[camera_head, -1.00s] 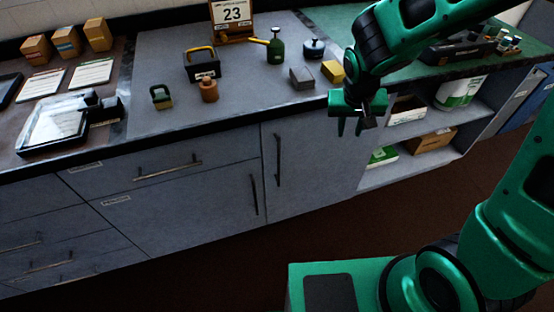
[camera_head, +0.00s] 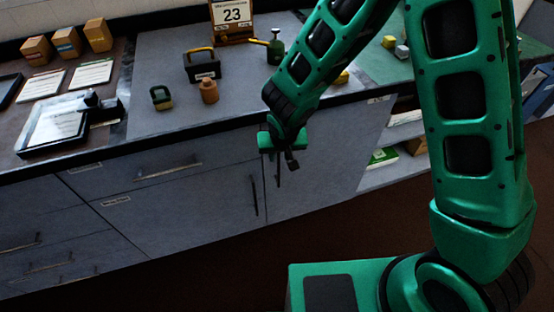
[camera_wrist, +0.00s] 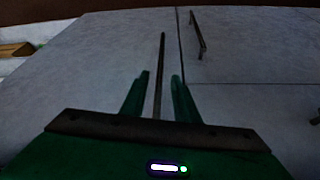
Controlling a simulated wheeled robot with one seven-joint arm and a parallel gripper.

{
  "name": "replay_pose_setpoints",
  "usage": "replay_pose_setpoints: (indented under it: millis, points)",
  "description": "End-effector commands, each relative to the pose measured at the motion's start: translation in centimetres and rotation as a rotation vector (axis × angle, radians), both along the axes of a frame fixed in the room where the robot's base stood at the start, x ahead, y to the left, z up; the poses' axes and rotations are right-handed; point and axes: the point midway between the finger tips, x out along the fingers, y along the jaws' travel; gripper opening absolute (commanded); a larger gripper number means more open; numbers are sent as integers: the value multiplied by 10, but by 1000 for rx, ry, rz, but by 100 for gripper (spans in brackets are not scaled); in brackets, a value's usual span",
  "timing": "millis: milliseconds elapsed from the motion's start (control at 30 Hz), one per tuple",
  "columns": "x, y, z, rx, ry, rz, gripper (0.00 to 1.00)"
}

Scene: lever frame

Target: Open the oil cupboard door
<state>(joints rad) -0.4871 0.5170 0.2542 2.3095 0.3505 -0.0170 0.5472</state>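Two grey cupboard doors meet at a seam below the counter; I cannot read which is labelled oil. The right door (camera_head: 325,165) is closed and has a dark upright bar handle (camera_wrist: 161,70) near the seam. My gripper (camera_head: 284,153) is in front of that handle and hides much of it in the head view. In the wrist view my gripper (camera_wrist: 160,90) is open, with the bar showing between its two green fingers; I cannot tell whether they touch it. The left door (camera_head: 190,215) is closed, with its own upright handle (camera_head: 254,195) across the seam.
A drawer (camera_head: 150,165) with a horizontal handle sits above the left door. Open shelves (camera_head: 378,178) stand right of the right door. The brown floor in front is clear.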

Motion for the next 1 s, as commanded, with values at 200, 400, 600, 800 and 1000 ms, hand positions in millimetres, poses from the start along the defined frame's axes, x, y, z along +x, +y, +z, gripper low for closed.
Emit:
replay_pose_setpoints:
  millis: [200,400,600,800,1000]
  points:
    - [12,1,-30,-1,2,-1,28]
    - [19,1,-45,-1,0,-1,28]
    - [21,1,-50,0,-1,-1,28]
    - [21,0,-50,-1,0,-1,26]
    - [21,0,-49,0,0,-2,0]
